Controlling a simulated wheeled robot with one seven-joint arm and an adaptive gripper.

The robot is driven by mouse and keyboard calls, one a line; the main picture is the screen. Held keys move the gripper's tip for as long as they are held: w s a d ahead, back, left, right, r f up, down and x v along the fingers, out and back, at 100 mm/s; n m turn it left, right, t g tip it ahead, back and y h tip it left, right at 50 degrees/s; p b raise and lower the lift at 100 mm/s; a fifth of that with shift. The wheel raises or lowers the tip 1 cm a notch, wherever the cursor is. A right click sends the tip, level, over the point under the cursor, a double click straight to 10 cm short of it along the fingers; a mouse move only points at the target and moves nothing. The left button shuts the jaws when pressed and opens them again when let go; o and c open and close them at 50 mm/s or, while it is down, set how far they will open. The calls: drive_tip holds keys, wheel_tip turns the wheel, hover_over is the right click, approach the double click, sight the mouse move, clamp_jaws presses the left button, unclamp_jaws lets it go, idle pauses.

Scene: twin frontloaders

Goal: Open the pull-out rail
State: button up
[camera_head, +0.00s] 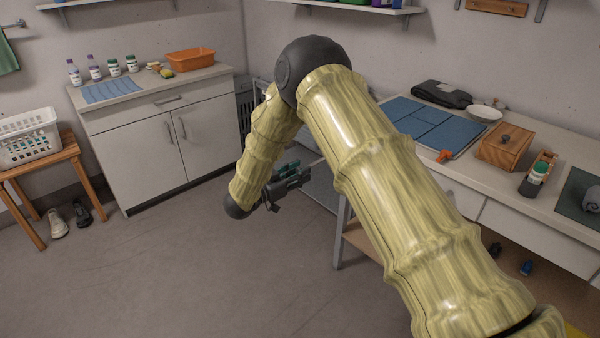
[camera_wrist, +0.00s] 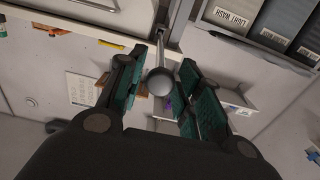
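In the wrist view, a slim grey rail (camera_wrist: 179,28) ends in a round grey knob (camera_wrist: 159,82). The knob appears between the two teal-padded fingers of my gripper (camera_wrist: 164,68), with narrow gaps on both sides. The fingers stand apart, and I cannot tell whether they touch the knob. In the head view, my gripper (camera_head: 291,177) is low in the gap between the left cabinet and the right workbench, partly behind my arm. I cannot make out the rail clearly there.
In the head view, a white cabinet (camera_head: 140,150) stands left and a workbench (camera_head: 545,207) right, with a metal leg (camera_head: 341,232) near my gripper. Open grey floor (camera_head: 200,270) lies in front.

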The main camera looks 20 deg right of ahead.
drive_tip(key=v, duration=1.1)
drive_tip(key=shift+s, duration=0.15)
drive_tip(key=shift+a, duration=0.1)
drive_tip(key=s+d+f+n+t+y+p, duration=0.1)
drive_tip(key=s+d+f+n+t+y, duration=0.2)
drive_tip(key=f, duration=0.4)
drive_tip(key=s+d+f+n+t+y+p, duration=0.1)
drive_tip(key=s+d+f+n+y, duration=0.25)
drive_tip(key=f, duration=0.45)
drive_tip(key=s+d+f+n+g+y+p, duration=0.1)
drive_tip(key=s+d+f+n+g+y, duration=0.15)
drive_tip(key=s+f+y, duration=0.5)
drive_tip(key=s+f+n+g, duration=0.1)
drive_tip(key=s+g, duration=0.2)
drive_tip(key=s, duration=0.9)
drive_tip(key=s+d+f+n+g+y+p, duration=0.1)
drive_tip(key=s+f+g, duration=0.1)
drive_tip(key=s, duration=1)
drive_tip(key=s+f+n+g+y+p, duration=0.1)
drive_tip(key=s+g, duration=0.3)
drive_tip(key=s, duration=0.9)
drive_tip(key=shift+d+f, duration=0.15)
drive_tip(key=shift+f, duration=0.15)
